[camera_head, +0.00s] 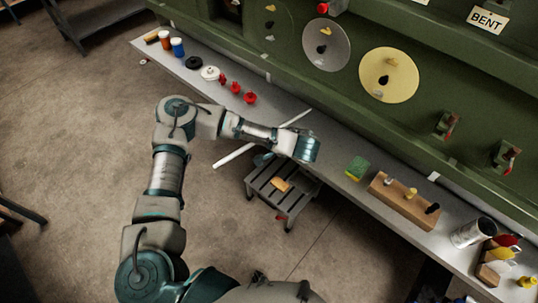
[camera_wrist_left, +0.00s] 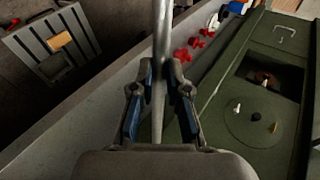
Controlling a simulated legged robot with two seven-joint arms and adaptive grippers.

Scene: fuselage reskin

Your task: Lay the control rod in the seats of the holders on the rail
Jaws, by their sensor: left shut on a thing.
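The control rod is a thin, pale, straight bar (camera_head: 233,156). In the head view it runs slantwise behind my left forearm, with both ends showing. In the left wrist view the rod (camera_wrist_left: 161,35) stands lengthwise between the fingers of my left gripper (camera_wrist_left: 160,78), which is shut on it. The gripper is mostly hidden by the arm in the head view. The rod is over the grey ledge and the floor side of it. I cannot clearly make out the holders or their seats. My right gripper is not in view.
A green sponge (camera_head: 357,168) and wooden block (camera_head: 404,201) are to the right. A grey stool (camera_head: 283,190) stands below. The green panel (camera_head: 300,70) borders the ledge.

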